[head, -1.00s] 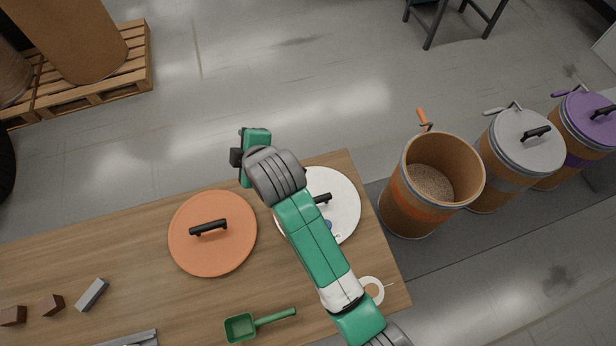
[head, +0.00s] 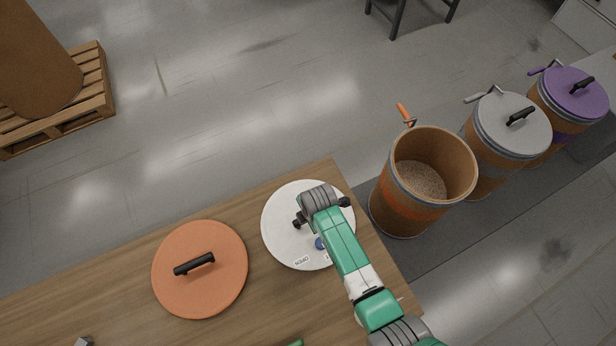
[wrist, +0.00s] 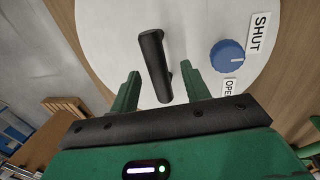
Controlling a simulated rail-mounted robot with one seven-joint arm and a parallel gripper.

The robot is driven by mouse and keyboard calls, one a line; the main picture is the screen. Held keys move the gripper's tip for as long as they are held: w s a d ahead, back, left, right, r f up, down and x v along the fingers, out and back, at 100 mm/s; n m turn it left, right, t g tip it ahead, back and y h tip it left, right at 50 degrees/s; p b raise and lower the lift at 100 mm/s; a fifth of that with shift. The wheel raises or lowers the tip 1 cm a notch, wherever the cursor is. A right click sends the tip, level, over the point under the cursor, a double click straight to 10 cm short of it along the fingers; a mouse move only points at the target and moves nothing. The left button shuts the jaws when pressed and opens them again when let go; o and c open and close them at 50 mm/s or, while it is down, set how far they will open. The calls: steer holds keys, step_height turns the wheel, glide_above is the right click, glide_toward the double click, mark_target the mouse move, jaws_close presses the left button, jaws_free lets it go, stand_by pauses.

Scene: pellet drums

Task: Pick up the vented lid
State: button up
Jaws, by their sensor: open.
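The vented lid is the white round lid (head: 279,244) with a blue knob (head: 320,243), lying on the wooden table near its right end. In the wrist view the white lid (wrist: 110,40) fills the upper middle, with a black bar handle (wrist: 153,62), the blue knob (wrist: 228,57) and labels SHUT and OPEN beside the knob. My gripper (wrist: 160,72) is open over the lid. Its two green fingers stand on either side of the handle, apart from it. In the head view my wrist covers much of the handle and hides the fingers.
An orange lid (head: 200,290) lies left on the table (head: 110,290). An open drum of pellets (head: 408,206) stands right of the table, then a grey-lidded drum (head: 510,130) and a purple-lidded drum (head: 572,95). Open floor lies behind the table.

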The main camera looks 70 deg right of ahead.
steer(key=f, duration=0.3)
steer(key=shift+w+d, duration=0.25)
steer(key=shift+w, duration=0.05)
jaws_close()
step_height(320, 180, up, 10)
steer(key=shift+f+p, duration=0.1)
steer(key=shift+p, duration=0.45)
steer(key=shift+d, duration=0.1)
